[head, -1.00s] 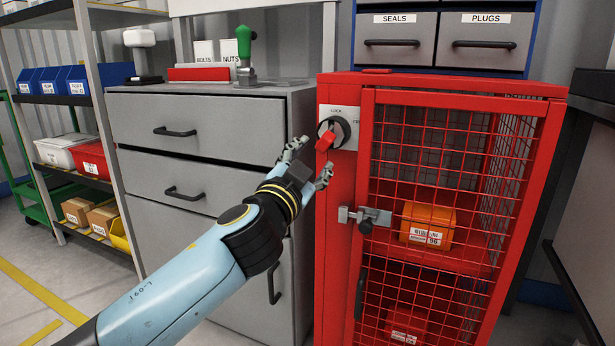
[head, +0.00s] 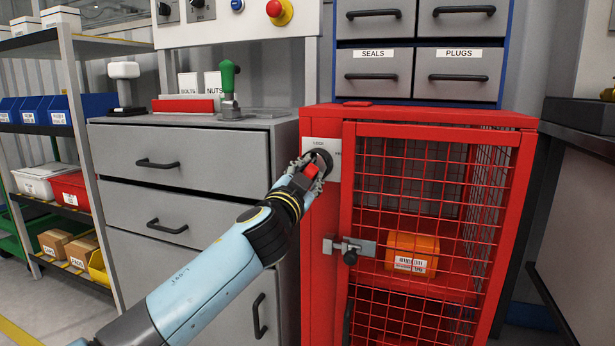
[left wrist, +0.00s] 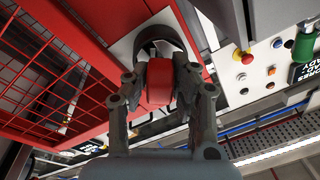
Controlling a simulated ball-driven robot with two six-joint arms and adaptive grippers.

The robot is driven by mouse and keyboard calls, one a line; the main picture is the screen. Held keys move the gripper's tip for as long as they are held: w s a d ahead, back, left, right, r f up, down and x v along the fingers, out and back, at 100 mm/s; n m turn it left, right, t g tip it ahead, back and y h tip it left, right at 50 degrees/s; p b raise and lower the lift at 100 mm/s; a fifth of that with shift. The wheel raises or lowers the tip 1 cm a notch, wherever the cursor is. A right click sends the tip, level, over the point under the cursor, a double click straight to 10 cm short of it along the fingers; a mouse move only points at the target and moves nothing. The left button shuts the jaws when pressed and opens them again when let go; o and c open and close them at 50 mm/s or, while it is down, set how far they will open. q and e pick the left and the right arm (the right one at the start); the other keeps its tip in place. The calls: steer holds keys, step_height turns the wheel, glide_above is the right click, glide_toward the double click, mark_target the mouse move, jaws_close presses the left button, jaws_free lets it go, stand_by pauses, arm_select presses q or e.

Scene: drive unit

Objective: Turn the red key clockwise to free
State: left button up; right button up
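The red key (head: 312,170) sits in a round dark lock on a pale plate (head: 321,145) at the upper left of the red cage (head: 321,240). The plate carries the word LOCK and a second, partly hidden label to its right. My left gripper (head: 309,173) is at the key, one finger on each side. In the left wrist view the key (left wrist: 159,85) stands between the two fingertips, with what looks like a narrow gap on each side. The gripper looks open around the key, not clamped on it. My right gripper is not in view.
A metal latch (head: 348,248) sticks out from the cage door below the lock. An orange box (head: 412,252) lies behind the mesh. A grey drawer cabinet (head: 190,155) stands close on the left, with a green-handled tool (head: 229,90) on top.

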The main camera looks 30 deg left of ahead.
arm_select(q)
jaws_close()
steer(key=m, duration=0.3)
steer(key=shift+a+r+h+p, duration=0.1)
steer(key=shift+h+p, duration=0.2)
steer(key=shift+p, duration=0.1)
steer(key=shift+m, duration=1.2)
steer(key=o, duration=0.7)
jaws_free()
steer(key=v, duration=1.2)
steer(key=shift+a+f, duration=0.15)
steer(key=shift+f, duration=0.05)
